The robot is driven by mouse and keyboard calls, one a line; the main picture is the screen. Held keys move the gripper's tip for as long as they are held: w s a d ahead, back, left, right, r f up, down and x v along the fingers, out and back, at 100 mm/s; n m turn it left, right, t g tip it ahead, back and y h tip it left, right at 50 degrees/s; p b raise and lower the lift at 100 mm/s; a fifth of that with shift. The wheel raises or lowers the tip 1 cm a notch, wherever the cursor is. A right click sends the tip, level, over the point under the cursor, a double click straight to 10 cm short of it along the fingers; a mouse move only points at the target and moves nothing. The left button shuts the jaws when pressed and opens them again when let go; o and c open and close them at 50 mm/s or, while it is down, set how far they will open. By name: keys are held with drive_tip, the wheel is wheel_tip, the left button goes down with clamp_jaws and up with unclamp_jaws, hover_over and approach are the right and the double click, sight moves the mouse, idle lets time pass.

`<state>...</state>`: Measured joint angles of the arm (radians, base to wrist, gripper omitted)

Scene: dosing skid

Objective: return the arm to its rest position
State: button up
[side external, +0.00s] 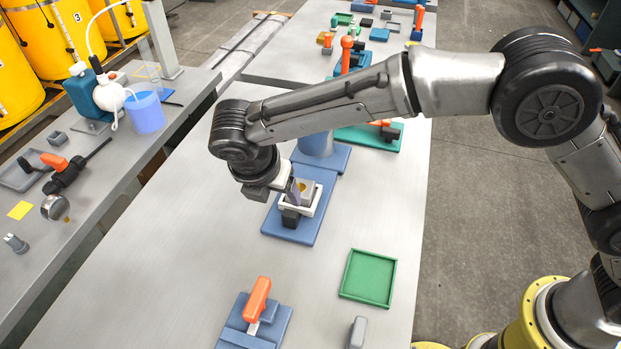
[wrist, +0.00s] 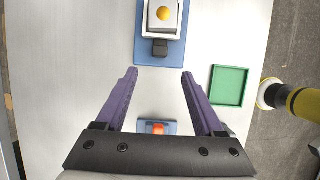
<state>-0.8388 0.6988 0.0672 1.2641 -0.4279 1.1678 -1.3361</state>
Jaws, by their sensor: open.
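My gripper (wrist: 160,73) is open and empty in the wrist view, with its two purple fingers wide apart over bare table. In the side view my gripper (side external: 293,190) hangs beside a white-framed box (side external: 308,208) with a yellow button, and hides part of it. The box stands on a blue plate (side external: 290,233); in the wrist view the yellow button (wrist: 163,14) lies beyond the fingertips. I cannot tell my gripper's exact height over the table. My arm is stretched out over the table from the right.
A green tray (side external: 368,278) lies empty at the right front, with an orange-handled blue fixture (side external: 257,300) left of it. Several coloured fixtures stand at the back. A side bench (side external: 90,215) on the left holds a blue beaker (side external: 145,112) and tools. Much of the left table is clear.

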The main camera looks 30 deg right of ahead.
drive_tip(key=w+d+r+m+t, duration=0.1)
drive_tip(key=w+d+r+m, duration=0.25)
drive_tip(key=d+r, duration=0.95)
drive_tip(key=s+d+r+m+y, duration=0.1)
drive_tip(key=s+d+r+m, duration=0.25)
drive_tip(key=d, duration=0.35)
drive_tip(key=s+d+r+m, duration=0.2)
drive_tip(key=s+d+r, duration=0.25)
drive_tip(key=d, duration=0.25)
drive_tip(key=s+d+m+t+y, duration=0.1)
drive_tip(key=s+d+m, duration=0.65)
drive_tip(key=s, duration=0.45)
drive_tip(key=s+f+m+y, duration=0.1)
drive_tip(key=s+f+m, duration=0.7)
drive_tip(key=s+m, duration=0.1)
drive_tip(key=shift+f+m, duration=0.35)
drive_tip(key=shift+m, duration=0.4)
